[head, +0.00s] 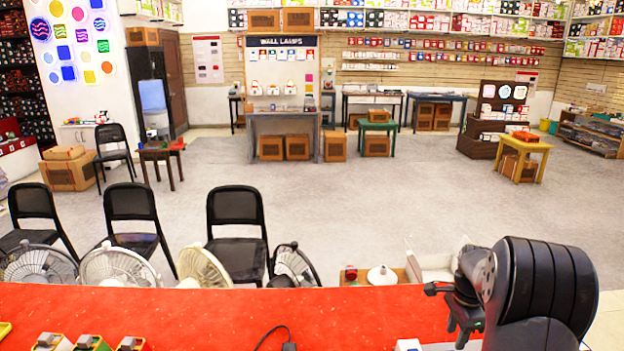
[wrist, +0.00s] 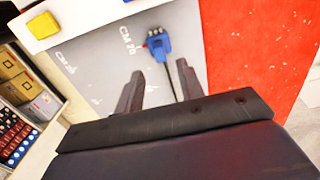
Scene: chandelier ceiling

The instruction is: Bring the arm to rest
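My arm is folded at the right of the head view, beside the red counter (head: 230,318). My gripper (head: 464,325) points down there, near the counter's right end. In the wrist view my gripper (wrist: 160,84) has its two dark fingers apart with nothing held between them. Beyond the fingertips is a grey surface (wrist: 95,70) with printed lettering. A blue plug (wrist: 158,44) with a dark cable lies on it, apart from the fingers.
Several small boxes (head: 88,342) stand on the counter at the lower left. A black cable (head: 272,334) lies mid-counter. Several fans (head: 112,266) and black chairs (head: 236,225) stand beyond it. The grey floor (head: 380,205) further out is mostly clear. A yellow item (wrist: 44,24) shows in the wrist view.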

